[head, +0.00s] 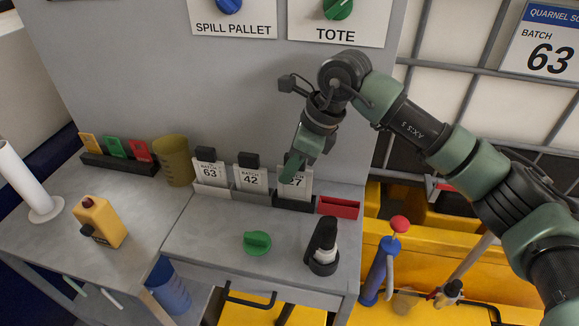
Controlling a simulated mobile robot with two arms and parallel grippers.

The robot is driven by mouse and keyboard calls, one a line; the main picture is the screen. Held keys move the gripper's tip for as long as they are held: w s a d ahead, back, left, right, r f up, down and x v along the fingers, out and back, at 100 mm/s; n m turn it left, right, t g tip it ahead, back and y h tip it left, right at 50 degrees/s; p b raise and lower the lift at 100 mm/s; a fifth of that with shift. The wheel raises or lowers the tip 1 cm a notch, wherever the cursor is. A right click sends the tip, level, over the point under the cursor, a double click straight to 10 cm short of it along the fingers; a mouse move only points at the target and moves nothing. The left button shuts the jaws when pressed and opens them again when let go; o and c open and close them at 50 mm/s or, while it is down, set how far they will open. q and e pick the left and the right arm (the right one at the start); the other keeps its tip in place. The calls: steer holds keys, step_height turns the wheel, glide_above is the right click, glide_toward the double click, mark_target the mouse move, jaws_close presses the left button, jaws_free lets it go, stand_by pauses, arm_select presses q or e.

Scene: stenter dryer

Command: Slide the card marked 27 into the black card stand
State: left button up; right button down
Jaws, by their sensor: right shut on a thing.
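The card marked 27 (299,184) is white with dark print and stands roughly upright at the black card stand (294,203) on the grey bench. Its lower edge meets the stand's front; I cannot tell how deep it sits in the slot. My right gripper (293,166) reaches down from above and is shut on the card's top. The green fingers cover the card's upper left part and part of its print. My left gripper is not in view.
Left of the black stand, card 42 (250,178) and card 63 (209,172) stand in grey and white stands. An empty red stand (338,207) is close on the right. A grey panel rises behind.

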steer(key=shift+f+b, duration=0.55)
steer(key=shift+f, duration=0.15)
steer(key=c, duration=1.3)
jaws_free()
steer(key=b+v, duration=0.1)
steer(key=v, duration=0.7)
steer(key=shift+b, duration=0.4)
